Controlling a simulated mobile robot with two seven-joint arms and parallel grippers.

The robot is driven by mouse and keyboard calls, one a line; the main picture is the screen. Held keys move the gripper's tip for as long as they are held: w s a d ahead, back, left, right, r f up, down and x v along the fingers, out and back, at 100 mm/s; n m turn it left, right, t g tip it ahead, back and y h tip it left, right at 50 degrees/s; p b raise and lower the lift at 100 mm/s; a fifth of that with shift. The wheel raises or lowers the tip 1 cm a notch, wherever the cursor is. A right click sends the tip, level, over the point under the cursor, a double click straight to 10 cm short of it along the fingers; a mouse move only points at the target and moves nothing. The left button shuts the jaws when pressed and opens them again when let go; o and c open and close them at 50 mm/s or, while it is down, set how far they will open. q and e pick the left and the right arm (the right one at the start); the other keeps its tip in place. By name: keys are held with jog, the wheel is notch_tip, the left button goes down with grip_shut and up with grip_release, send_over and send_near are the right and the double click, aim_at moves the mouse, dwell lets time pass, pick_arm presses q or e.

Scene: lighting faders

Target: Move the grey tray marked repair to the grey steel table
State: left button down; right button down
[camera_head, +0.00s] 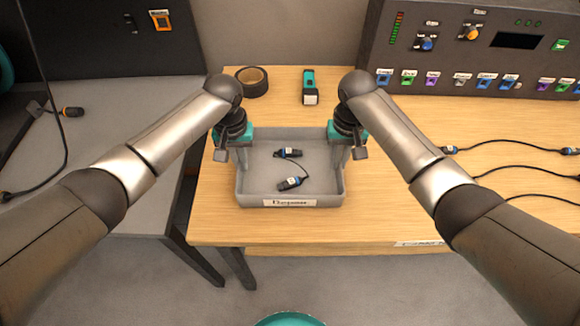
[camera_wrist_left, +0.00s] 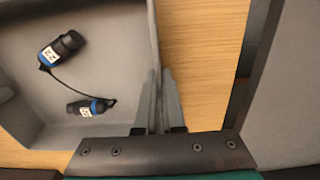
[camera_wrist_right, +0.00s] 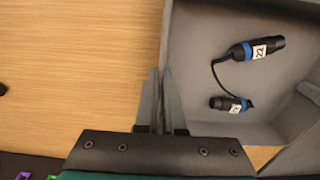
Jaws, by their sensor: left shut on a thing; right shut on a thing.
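The grey tray (camera_head: 292,202) is at the left part of the wooden table, with a white label on its front wall whose lettering is too blurred to read surely. A short cable with two black-and-blue connectors (camera_head: 290,183) lies inside it. My left gripper (camera_head: 241,158) is shut on the tray's left wall, and my right gripper (camera_head: 342,157) on its right wall. Both wrist views show the fingers closed over the rim. I cannot tell whether the tray touches the wood. The grey steel table (camera_head: 130,172) stands to the left.
A tape roll (camera_head: 252,82) and a teal-and-black device (camera_head: 309,86) stand behind the tray. A control console (camera_head: 475,60) and cables (camera_head: 510,170) are at the right. A narrow gap separates the tables. The grey table's near middle is clear; a cable (camera_head: 70,112) lies at its left.

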pick_arm(q)
jog(key=shift+r, duration=0.15)
pick_arm(e)
jog(key=shift+r, duration=0.15)
dwell(0.4)
